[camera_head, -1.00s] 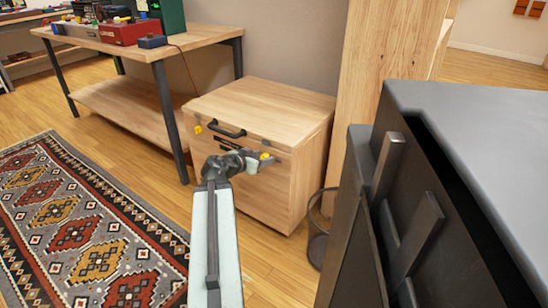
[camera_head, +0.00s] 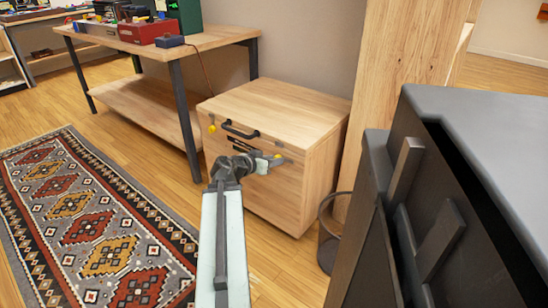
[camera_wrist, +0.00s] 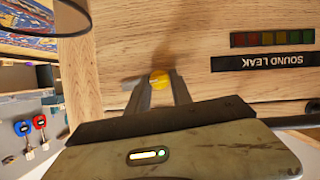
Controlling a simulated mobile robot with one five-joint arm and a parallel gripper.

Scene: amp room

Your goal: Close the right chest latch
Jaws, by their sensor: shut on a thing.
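The wooden chest (camera_head: 322,165) stands against the wall, lid down, with a black handle (camera_head: 240,131) on its front. The right latch has a yellow knob (camera_head: 278,157) on the chest front; it also shows in the wrist view (camera_wrist: 160,80). A left yellow knob (camera_head: 212,128) sits at the other side of the front. My gripper (camera_head: 268,163) is at the right latch. In the wrist view, my gripper's fingers (camera_wrist: 160,92) are shut on the yellow knob, one finger on each side. The rest of the latch is mostly hidden, so I cannot tell its angle.
A workbench (camera_head: 215,36) with boxes stands left of the chest. A dark cabinet (camera_head: 480,130) fills the near right. A patterned rug (camera_head: 90,225) lies at left. A "SOUND LEAK" label (camera_wrist: 265,62) is on the chest front.

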